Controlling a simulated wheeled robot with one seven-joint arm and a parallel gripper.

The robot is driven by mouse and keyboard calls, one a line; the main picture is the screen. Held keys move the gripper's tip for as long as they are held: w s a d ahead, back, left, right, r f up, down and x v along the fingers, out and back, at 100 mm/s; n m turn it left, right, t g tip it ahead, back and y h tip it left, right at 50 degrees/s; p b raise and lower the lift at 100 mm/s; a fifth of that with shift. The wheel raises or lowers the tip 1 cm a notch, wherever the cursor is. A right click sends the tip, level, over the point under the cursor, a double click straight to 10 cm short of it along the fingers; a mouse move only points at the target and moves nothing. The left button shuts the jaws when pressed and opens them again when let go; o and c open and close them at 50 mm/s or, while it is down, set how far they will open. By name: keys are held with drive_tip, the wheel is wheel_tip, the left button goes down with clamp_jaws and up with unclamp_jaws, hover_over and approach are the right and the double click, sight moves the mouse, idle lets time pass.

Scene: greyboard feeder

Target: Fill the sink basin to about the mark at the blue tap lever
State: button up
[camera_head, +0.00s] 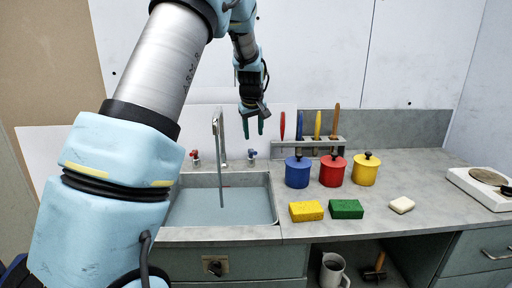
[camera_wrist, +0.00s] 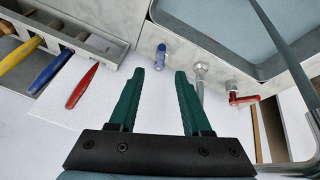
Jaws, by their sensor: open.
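The sink basin (camera_head: 178,181) holds grey-blue water (camera_head: 245,208), with a strip of wall showing above it. A short reddish line (camera_head: 226,186) shows at the back wall near the water. The tall tap (camera_head: 222,140) stands behind the basin; a thin grey streak below its spout looks like running water. The blue tap lever (camera_head: 251,154) is right of the tap and also shows in the wrist view (camera_wrist: 160,56). The red lever (camera_head: 195,156) is left. My gripper (camera_head: 253,127) is open and empty above the blue lever, apart from it; its green fingers (camera_wrist: 156,84) point toward it.
Blue (camera_head: 297,172), red (camera_head: 332,171) and yellow (camera_head: 365,170) lidded pots stand right of the basin. A tool rack (camera_head: 283,151) is behind them. Yellow (camera_head: 306,211) and green (camera_head: 346,209) sponges and a white block (camera_head: 402,205) lie in front.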

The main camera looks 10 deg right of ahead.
drive_tip(key=p+x, duration=0.3)
drive_tip(key=x, duration=0.7)
drive_tip(key=shift+f, duration=0.1)
drive_tip(key=shift+a, duration=0.1)
clamp_jaws()
idle(1.1)
